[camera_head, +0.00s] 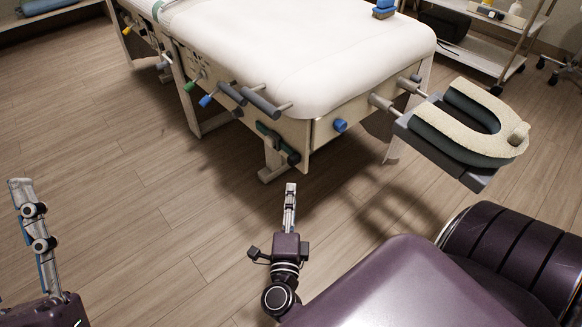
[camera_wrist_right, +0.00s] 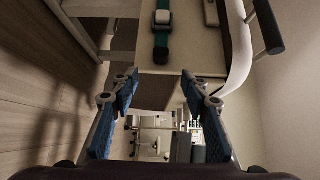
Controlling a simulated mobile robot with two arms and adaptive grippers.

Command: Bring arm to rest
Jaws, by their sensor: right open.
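My right gripper (camera_head: 290,194) points up the picture over the wooden floor, in front of the massage table, and touches nothing. The right wrist view shows its two blue-padded fingers spread apart with nothing between them, so the right gripper (camera_wrist_right: 160,88) is open and empty. My left gripper (camera_head: 22,195) is at the left edge of the head view, above bare floor. I see it from the side and cannot tell whether its fingers are open or shut. No object shows in it.
A white-topped massage table (camera_head: 310,55) stands ahead, with knobs and handles sticking out of its side. Its padded face cradle (camera_head: 470,125) juts out at the right. A shelf cart (camera_head: 480,55) stands behind. The wooden floor (camera_head: 150,215) between my arms is clear.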

